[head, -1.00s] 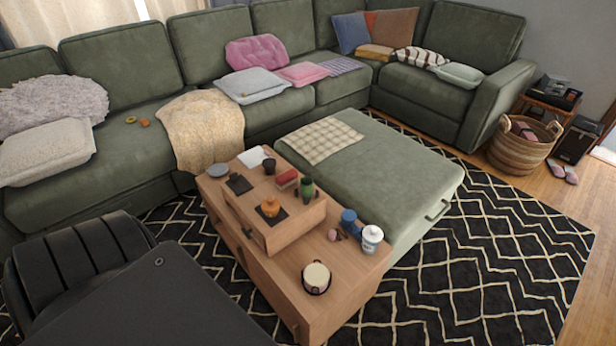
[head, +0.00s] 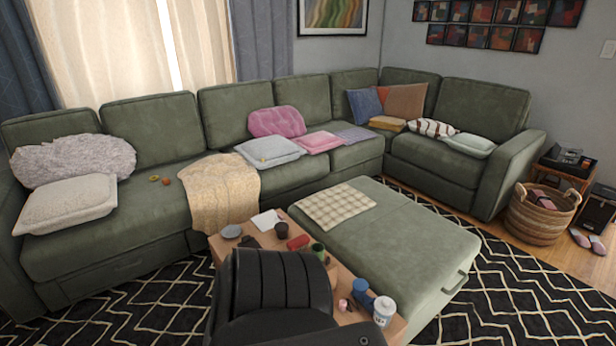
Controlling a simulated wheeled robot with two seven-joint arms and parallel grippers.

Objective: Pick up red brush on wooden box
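A small red object (head: 298,242), likely the red brush, lies among other small items on the wooden box (head: 268,239). It is too small to make out bristles or a handle. The box stands on a low wooden table (head: 397,329). A large black part of my own body stands in front and hides most of the near side of the box and table. Neither of my grippers is in view.
A dark cup (head: 282,230), a green vase (head: 318,251), a blue item (head: 361,288) and a white jar (head: 384,308) stand around. A green ottoman (head: 400,235) adjoins the table on the right. The green sectional (head: 150,215) runs behind. Patterned rug (head: 500,315) lies open at right.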

